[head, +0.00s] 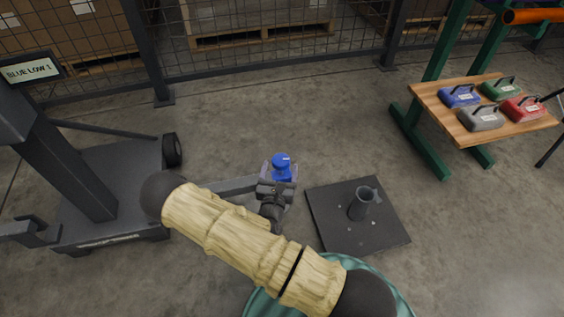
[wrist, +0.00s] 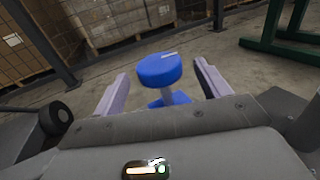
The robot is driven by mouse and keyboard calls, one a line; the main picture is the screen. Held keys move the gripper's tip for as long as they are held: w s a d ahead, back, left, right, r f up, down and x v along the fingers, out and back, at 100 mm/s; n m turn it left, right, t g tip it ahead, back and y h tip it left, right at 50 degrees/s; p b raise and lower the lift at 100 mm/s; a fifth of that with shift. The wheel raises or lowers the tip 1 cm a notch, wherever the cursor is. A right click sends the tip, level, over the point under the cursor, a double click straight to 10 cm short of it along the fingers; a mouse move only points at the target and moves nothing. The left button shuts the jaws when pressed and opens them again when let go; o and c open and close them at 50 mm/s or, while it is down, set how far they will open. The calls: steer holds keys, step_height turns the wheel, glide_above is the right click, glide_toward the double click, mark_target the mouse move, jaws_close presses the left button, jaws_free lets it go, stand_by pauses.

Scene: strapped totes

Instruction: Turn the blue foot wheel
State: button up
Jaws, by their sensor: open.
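The blue foot wheel (head: 282,162) stands near the middle of the head view, just beyond my gripper (head: 279,178). In the wrist view the blue wheel (wrist: 160,69) shows between the two pale fingers of my gripper (wrist: 160,88). The fingers are open, one on each side of it, with gaps visible. I cannot tell whether either finger touches it.
A dark wheeled stand (head: 108,190) with a "BLUE LOW 1" sign (head: 31,70) is at left. A dark base plate (head: 330,215) with a short post (head: 362,203) lies right of my gripper. A wooden bench (head: 452,118) holds coloured weights. A mesh fence (head: 235,50) runs behind.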

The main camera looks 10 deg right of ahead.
mark_target(282, 158)
steer(key=b+x, duration=0.1)
steer(key=x, duration=0.3)
steer(key=shift+w+f+b, duration=0.1)
steer(key=shift+f+b, duration=0.05)
steer(key=shift+b, duration=0.25)
steer(key=shift+w+d, duration=0.25)
steer(key=shift+w, duration=0.25)
steer(key=c, duration=1)
